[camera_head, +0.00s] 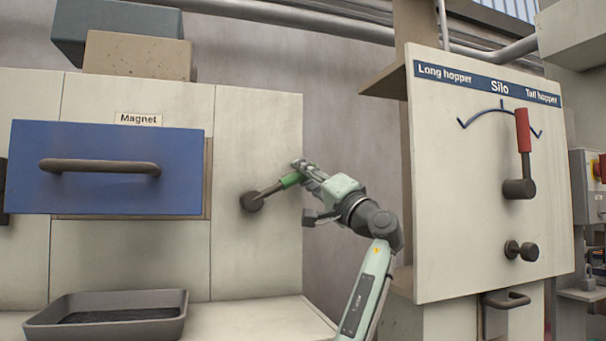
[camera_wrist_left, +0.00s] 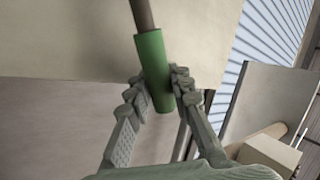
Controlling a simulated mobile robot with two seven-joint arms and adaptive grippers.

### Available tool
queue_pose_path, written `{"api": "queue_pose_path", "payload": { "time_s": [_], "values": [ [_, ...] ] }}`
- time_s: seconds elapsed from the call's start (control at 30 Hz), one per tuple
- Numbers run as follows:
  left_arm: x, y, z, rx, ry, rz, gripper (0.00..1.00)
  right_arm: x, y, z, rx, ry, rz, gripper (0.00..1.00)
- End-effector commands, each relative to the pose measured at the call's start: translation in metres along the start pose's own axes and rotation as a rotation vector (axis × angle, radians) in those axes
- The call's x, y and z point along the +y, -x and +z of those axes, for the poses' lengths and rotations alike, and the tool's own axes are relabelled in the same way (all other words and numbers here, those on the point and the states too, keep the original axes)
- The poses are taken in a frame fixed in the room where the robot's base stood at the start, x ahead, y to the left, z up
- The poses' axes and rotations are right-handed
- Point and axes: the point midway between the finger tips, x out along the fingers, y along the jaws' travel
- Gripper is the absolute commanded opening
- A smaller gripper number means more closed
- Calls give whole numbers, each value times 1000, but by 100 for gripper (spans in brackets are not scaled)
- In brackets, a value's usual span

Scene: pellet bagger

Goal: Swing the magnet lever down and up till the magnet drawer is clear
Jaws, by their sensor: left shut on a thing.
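The magnet lever is on the pale panel right of the blue drawer, with a dark round pivot (camera_head: 252,201) and a green grip (camera_head: 290,180). It points right and slightly up. My left gripper (camera_head: 299,174) is shut on the green grip. In the left wrist view the grip (camera_wrist_left: 153,62) runs between the two fingers (camera_wrist_left: 160,92). The blue magnet drawer (camera_head: 105,190) has a dark bar handle and sits under a "Magnet" label. The drawer's inside is hidden behind its front. My right gripper is not in view.
A dark shallow tray (camera_head: 60,327) with dark contents stands on the ledge below the drawer. At right, a silo board (camera_head: 450,200) carries a red-gripped lever (camera_head: 523,130) and a small dark knob (camera_head: 521,250). A gap separates this board from the magnet panel.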

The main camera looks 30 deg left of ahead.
Motion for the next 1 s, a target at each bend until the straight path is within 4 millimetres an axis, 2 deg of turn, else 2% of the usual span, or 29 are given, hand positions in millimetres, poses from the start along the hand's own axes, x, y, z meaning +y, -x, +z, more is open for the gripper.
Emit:
{"api": "queue_pose_path", "payload": {
  "time_s": [0.03, 0.2, 0.57, 0.67, 1.0],
  "values": [
    [0, 0, 0, 0, 0, 0, 22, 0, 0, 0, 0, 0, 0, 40],
    [0, 0, 0, -1, 0, 0, 43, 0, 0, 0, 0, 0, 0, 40],
    [0, 5, 0, 0, 1, 1, 43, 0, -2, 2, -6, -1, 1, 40],
    [1, 17, -1, 2, 1, 2, 43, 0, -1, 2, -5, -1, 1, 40],
    [1, 87, 0, 1, 1, 2, 43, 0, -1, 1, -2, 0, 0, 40]
  ]
}}
